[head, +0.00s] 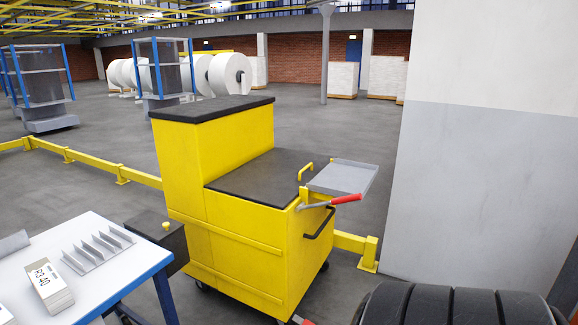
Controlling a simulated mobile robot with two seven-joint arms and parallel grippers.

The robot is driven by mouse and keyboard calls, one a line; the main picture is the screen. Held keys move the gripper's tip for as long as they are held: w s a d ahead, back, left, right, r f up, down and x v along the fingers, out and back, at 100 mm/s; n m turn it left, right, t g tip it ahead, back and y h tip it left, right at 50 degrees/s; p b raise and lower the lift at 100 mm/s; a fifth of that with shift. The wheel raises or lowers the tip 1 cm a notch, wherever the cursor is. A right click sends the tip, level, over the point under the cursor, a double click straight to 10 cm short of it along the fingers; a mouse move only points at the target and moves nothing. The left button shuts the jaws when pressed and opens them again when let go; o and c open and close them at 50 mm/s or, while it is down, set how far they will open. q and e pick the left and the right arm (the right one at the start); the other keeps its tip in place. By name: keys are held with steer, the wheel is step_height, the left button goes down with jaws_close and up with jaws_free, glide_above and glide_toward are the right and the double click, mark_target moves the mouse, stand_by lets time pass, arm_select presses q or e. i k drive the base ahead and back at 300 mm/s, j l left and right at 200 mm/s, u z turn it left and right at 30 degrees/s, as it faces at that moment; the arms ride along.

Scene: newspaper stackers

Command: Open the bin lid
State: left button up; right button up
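No thing in view is clearly marked as the bin. A yellow wheeled cabinet (235,245) stands in the middle of the head view. It has a raised back part with a flat black top (212,108) and a lower flat black top (262,178) in front. A small yellow handle (306,168) stands at the right of the lower top. Both black tops lie flat. A dark box with a yellow knob (165,226) shows partly between the cabinet and the table. I cannot tell which of these is the bin lid. Neither of my grippers is in view.
A grey tray (343,177) and a red-handled tool (345,199) are at the cabinet's right side. A white table (100,278) with a paper stack (48,284) is at left. A grey-white wall (485,180) is at right. Yellow rails (95,160) run behind the cabinet.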

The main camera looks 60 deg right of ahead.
mark_target(273, 178)
steer(key=z, duration=1.4)
steer(key=i+l+z, duration=0.25)
steer(key=i+z, duration=0.3)
steer(key=i, duration=0.15)
steer(key=j, duration=0.05)
